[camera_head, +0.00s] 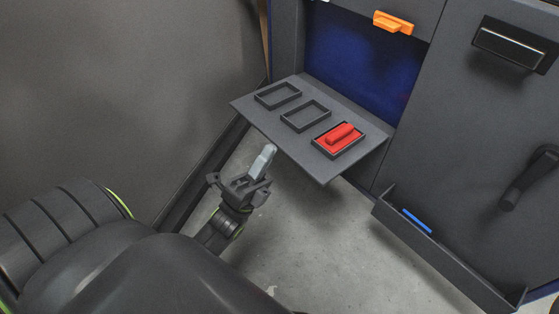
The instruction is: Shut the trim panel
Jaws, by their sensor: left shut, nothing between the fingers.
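The trim panel (318,165) is a dark grey flap on the car door. It is folded down and sticks out from a blue-lined opening (355,65). Its upper face has three small rectangular frames; the nearest holds a red block (340,135), and the other two look empty. My left gripper (263,161) is shut and empty. It appears just off the panel's front left edge, over the floor in the picture; I cannot tell if it touches. My right gripper is not in view.
An orange handle (393,22) is above the opening. A door pocket (440,250) with a blue item (417,221) lies at lower right. A black crank handle (530,178) and a door pull (510,42) are at right. Bare concrete floor (300,235) lies below the panel.

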